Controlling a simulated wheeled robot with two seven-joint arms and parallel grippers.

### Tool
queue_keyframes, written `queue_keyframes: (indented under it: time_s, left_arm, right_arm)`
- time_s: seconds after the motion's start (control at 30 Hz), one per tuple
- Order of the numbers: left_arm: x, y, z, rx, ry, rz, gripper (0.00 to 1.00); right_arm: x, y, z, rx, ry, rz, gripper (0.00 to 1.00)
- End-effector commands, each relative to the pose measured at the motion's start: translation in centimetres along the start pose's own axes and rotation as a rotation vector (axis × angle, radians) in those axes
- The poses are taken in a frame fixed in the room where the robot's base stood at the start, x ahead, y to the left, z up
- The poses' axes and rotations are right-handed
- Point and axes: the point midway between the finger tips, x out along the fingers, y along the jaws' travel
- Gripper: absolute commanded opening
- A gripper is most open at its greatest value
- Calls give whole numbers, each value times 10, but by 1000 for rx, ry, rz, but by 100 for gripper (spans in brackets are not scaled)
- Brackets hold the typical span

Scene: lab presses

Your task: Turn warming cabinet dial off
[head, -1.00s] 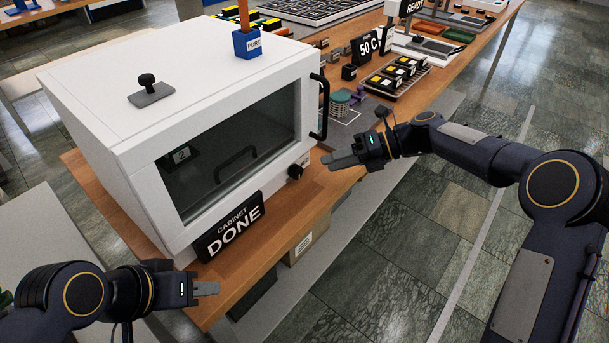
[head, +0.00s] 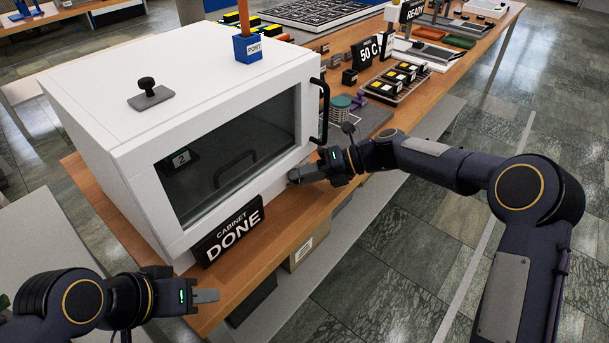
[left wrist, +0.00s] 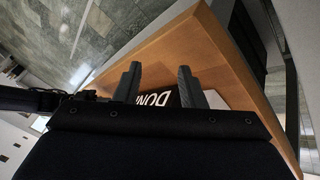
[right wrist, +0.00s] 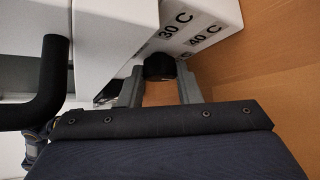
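The white warming cabinet (head: 95,115) stands on the wooden bench, its glass door (head: 230,150) closed. Its black dial (right wrist: 160,67) is on the front near the lower right corner, beside printed 30 C (right wrist: 176,24) and 40 C (right wrist: 205,36) labels. My right gripper (right wrist: 160,75) is open, with its fingertips on either side of the dial; whether they touch it I cannot tell. In the head view the right gripper (head: 298,175) hides the dial. My left gripper (head: 215,296) is open and empty, low in front of the bench edge near the DONE sign.
A black CABINET DONE sign (head: 230,232) leans at the cabinet's front. The black door handle (right wrist: 45,85) is close to my right gripper. A blue PORT holder (head: 247,48) and a black-knobbed plate (head: 150,95) are on the cabinet top. A rack (head: 397,82) stands farther along the bench.

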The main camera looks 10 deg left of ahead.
Motion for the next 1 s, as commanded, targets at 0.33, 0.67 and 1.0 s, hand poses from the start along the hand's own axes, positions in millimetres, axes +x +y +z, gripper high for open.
queue_keyframes:
  time_s: [0.33, 0.67, 1.0]
  left_arm:
    - [-11, 5, -5, 0, 0, 0, 36]
    - [-56, 25, -28, 0, 0, 0, 36]
    - [-57, 26, -29, 0, 0, 0, 36]
  right_arm:
    - [-2, 5, 2, -26, 2, -28, 8]
    - [-2, 11, 0, -280, 5, -283, 8]
    - [0, 4, -2, -353, 2, -354, 8]
